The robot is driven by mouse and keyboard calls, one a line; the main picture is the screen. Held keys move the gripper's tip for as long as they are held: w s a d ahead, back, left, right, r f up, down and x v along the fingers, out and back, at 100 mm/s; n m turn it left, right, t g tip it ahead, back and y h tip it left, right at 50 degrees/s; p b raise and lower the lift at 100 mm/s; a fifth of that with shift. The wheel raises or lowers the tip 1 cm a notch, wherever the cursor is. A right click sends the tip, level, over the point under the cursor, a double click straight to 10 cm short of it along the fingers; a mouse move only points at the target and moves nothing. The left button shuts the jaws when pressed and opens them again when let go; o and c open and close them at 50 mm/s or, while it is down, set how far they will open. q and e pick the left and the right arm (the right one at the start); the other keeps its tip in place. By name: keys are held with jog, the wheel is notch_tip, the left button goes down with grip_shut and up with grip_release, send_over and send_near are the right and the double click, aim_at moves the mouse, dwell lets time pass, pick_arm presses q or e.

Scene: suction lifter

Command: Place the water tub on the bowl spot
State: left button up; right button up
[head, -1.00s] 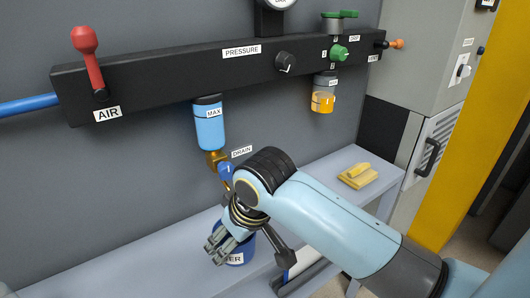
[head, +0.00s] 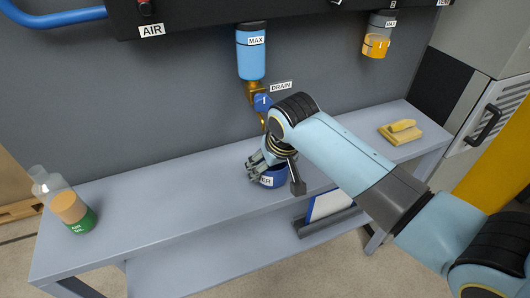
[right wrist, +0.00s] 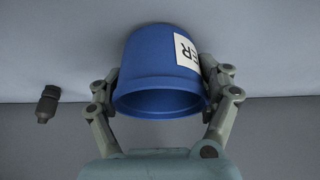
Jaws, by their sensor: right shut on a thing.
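The blue water tub (head: 268,181), with a white label ending in "ER", is at the grey bench, below the blue filter bowl marked MAX (head: 251,58) and its brass drain. My right gripper (head: 260,163) is shut on the tub. In the right wrist view its fingers hold the tub (right wrist: 150,65) on two opposite sides, with the tub's wide open rim toward the camera. The gripper and forearm cover part of the tub in the head view. I cannot tell whether the tub touches the bench. No marked bowl spot shows. My left gripper is not in view.
The bench (head: 150,205) is mostly clear left of the tub. An oil bottle (head: 70,207) stands at its left end. A yellow sponge-like block (head: 400,132) lies at its right end. The drain valve (head: 262,102) hangs above the tub.

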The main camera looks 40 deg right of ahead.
jog(key=shift+w+d, duration=0.15)
jog(key=shift+w, duration=0.2)
jog(key=w, duration=0.2)
jog(key=w+d, duration=0.1)
jog(key=w, duration=0.1)
jog(key=shift+s+f+p, duration=0.15)
jog(key=shift+f+p, duration=0.05)
jog(key=shift+p, duration=0.2)
jog(key=shift+f, duration=0.1)
jog(key=shift+f, duration=0.15)
jog(key=o, duration=1.2)
jog(key=shift+a, duration=0.1)
jog(key=shift+c, duration=0.2)
